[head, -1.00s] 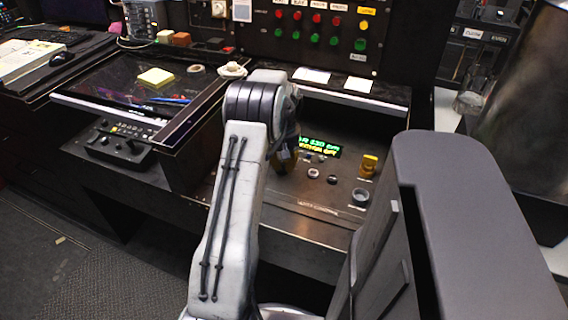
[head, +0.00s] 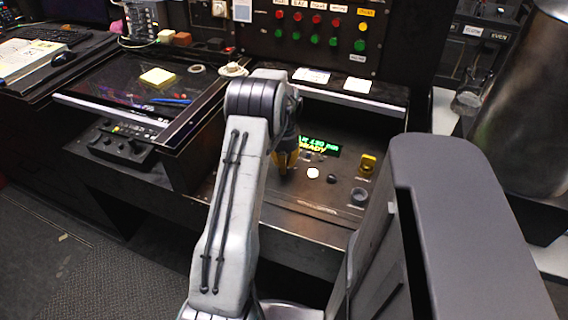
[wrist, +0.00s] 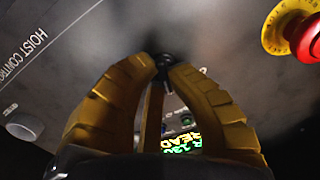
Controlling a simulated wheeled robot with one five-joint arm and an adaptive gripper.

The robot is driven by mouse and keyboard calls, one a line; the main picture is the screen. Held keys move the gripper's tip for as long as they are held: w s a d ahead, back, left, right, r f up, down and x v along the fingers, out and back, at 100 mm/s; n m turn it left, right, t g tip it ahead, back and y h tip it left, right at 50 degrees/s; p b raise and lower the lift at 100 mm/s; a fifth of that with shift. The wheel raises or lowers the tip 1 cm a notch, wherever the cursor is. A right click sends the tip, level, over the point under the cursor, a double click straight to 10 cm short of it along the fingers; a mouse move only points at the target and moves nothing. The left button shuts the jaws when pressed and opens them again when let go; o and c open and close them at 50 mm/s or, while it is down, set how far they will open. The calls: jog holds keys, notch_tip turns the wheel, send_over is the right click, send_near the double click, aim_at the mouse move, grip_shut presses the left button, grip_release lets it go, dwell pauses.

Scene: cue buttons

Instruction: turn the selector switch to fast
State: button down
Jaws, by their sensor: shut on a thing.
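My gripper (wrist: 160,75) has its yellow fingers shut on a small black knob (wrist: 163,62), which I take to be the selector switch, on the dark hoist control panel. The fingertips hide part of the knob, and I cannot read its position marks. In the head view my gripper (head: 287,160) points down at the panel, left of a pale round button (head: 313,173), and hides the knob there. A lit display (head: 318,146) behind it shows a number and "READY"; part of it also shows between the fingers in the wrist view (wrist: 188,144).
A red stop button (wrist: 308,38) on a yellow base is at upper right in the wrist view. A dark button (head: 332,179), a yellow piece (head: 368,163) and a grey round control (head: 358,196) lie right of the gripper. A pad of yellow notes (head: 156,77) lies far left.

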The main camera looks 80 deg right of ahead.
jog(key=m, duration=0.5)
jog(key=shift+a+m, duration=0.1)
jog(key=shift+m, duration=0.3)
jog(key=shift+f+m, duration=0.1)
jog(key=shift+m, duration=0.2)
jog(key=c, duration=1.2)
grip_release()
notch_tip(320, 180, up, 12)
dwell(0.6)
